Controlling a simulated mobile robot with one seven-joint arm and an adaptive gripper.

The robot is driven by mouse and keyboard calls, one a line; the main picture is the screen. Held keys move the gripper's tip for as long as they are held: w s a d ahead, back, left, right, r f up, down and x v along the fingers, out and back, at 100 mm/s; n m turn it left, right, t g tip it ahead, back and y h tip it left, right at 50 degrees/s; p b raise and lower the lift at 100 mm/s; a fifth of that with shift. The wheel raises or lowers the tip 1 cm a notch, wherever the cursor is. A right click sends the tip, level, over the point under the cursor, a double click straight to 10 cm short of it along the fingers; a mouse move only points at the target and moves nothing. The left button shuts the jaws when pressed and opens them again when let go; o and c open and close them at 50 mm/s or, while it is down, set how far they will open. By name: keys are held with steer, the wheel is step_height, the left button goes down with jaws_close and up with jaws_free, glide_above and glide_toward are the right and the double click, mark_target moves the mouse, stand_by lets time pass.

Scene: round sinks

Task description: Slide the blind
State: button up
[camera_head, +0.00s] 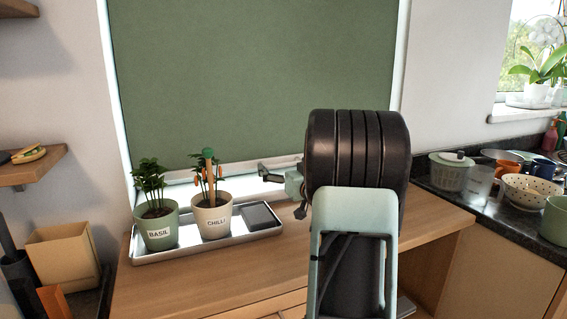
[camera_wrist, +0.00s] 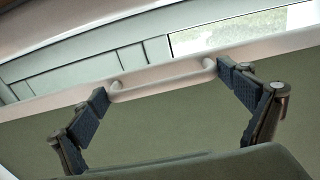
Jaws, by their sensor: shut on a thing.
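The dark green blind (camera_head: 250,80) hangs over the window, drawn down to a little above the sill. Its pale bottom rail (camera_head: 240,167) runs behind the potted plants. In the wrist view, the rail carries a pale bar handle (camera_wrist: 165,82), and the blind's green cloth (camera_wrist: 170,125) fills the lower part. My gripper (camera_wrist: 163,84) has one dark-padded finger at each end of the handle, gripping it along its length. In the head view, my gripper (camera_head: 270,175) is at the rail, right of the chilli plant, partly hidden by my arm.
A basil pot (camera_head: 158,228) and a chilli pot (camera_head: 212,214) stand in a metal tray (camera_head: 185,252) on the wooden counter (camera_head: 230,275), close below the rail. Right are a colander (camera_head: 528,192), mugs and bowls. Wooden shelves (camera_head: 35,168) are at left.

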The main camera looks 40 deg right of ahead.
steer(key=shift+d+f, duration=0.1)
steer(key=shift+f, duration=0.05)
steer(key=o, duration=1.3)
steer(key=shift+s, duration=0.1)
steer(key=v, duration=1.2)
